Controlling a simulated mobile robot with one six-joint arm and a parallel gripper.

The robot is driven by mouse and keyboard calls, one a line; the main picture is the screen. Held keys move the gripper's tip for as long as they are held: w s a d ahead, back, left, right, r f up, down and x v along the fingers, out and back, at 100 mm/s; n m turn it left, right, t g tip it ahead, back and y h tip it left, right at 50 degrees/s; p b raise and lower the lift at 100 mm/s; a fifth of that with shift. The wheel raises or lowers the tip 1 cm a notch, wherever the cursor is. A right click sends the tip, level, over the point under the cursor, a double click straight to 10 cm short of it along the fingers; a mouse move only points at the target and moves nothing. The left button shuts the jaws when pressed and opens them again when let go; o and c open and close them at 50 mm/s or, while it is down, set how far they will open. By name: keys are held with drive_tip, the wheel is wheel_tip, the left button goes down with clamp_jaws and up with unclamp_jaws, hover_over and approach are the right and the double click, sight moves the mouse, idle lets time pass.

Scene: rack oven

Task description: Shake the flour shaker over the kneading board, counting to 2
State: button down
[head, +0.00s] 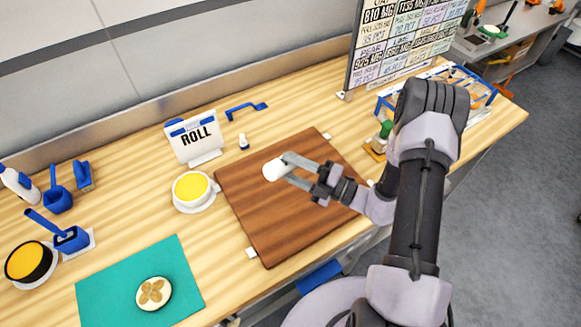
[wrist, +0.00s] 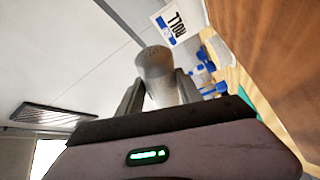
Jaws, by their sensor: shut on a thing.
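The kneading board (head: 262,226) is a dark brown wooden slab in the middle of the worktop in the head view. My gripper (head: 287,169) is over the upper part of the board. It is shut on the flour shaker (head: 274,170), a small white cylinder. In the wrist view the shaker (wrist: 158,72) sits between both fingers, with its grey dotted end facing away from the wrist. The wrist view is turned, and the shaker looks tipped over. I cannot tell its exact height above the board. No flour can be made out on the board.
Left of the board stand a ROLL sign (head: 195,138) and a white cup of yellow stuff (head: 191,188). A teal mat (head: 120,290) with a pale round piece (head: 154,293) lies front left. A price board (head: 402,40) and a blue-framed rack (head: 478,85) stand right.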

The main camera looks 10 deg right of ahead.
idle(0.4)
wheel_tip(320, 180, up, 5)
drive_tip(key=p, duration=0.4)
drive_tip(key=shift+r+p, duration=0.1)
drive_tip(key=shift+p, duration=0.25)
wheel_tip(320, 180, down, 6)
drive_tip(key=b, duration=0.4)
drive_tip(key=shift+b, duration=0.3)
drive_tip(key=shift+r+p, duration=0.4)
drive_tip(key=shift+r, duration=0.05)
